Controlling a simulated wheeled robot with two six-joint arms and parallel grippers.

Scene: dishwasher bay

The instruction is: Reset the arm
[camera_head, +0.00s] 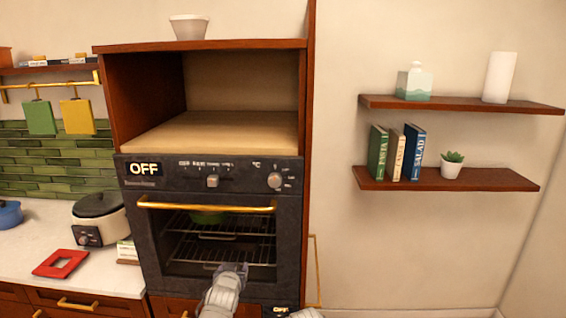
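My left arm reaches up from the bottom centre of the head view, in front of the oven (133,215). Its far end, the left gripper (235,268), is small and seen from behind, before the lower part of the oven window; I cannot tell whether its fingers are open or shut. No object shows in it. Only a small pale piece of my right arm shows at the bottom edge, right of the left arm; its gripper cannot be made out.
The oven display reads OFF; its door with a gold handle (207,206) looks closed. Two shelves (445,180) hang at right above clear floor.

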